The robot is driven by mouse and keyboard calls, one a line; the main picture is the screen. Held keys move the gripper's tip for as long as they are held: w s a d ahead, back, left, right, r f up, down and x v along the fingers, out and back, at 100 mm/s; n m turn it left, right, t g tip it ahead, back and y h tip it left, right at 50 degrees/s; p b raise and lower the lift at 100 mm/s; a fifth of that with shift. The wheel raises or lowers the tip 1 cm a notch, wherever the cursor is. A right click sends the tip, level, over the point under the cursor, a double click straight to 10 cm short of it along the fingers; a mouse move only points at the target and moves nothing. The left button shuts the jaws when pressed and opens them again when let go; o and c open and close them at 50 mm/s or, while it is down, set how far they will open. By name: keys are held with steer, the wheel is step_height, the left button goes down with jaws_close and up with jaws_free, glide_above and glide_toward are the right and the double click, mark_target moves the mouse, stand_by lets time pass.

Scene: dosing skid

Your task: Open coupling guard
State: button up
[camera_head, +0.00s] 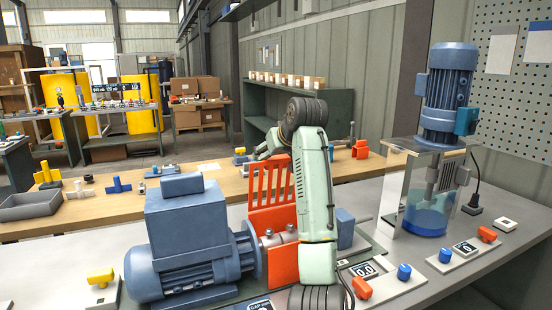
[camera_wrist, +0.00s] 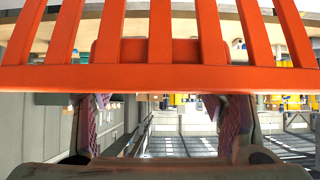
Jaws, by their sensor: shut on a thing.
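The orange slatted coupling guard (camera_head: 270,185) stands upright behind the shaft coupling (camera_head: 278,238), to the right of the blue motor (camera_head: 190,235). The coupling shows uncovered from the front, with an orange lower panel (camera_head: 283,265) before it. My arm hides the guard's right side. My gripper (camera_wrist: 160,85) is at the guard's top edge and shut on it. In the wrist view the guard (camera_wrist: 150,77) fills the upper part, its solid bar crossing between the fingers and the slats running away. In the head view my fingers are mostly hidden behind the arm and guard.
A glass-sided stand with a blue pump motor (camera_head: 447,95) is at the right. Control panels with a blue knob (camera_head: 404,272) and an orange switch (camera_head: 487,234) lie at the front right. A wooden bench (camera_head: 225,182) with loose fittings runs behind.

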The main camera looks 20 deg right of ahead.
steer(key=shift+w+f+g, duration=0.25)
steer(key=shift+f+g, duration=0.15)
steer(key=shift+f, duration=0.25)
steer(key=shift+w+f, duration=0.1)
stand_by(0.8)
steer(key=o, duration=1.7)
steer(key=shift+w, duration=0.1)
steer(key=shift+r, duration=0.25)
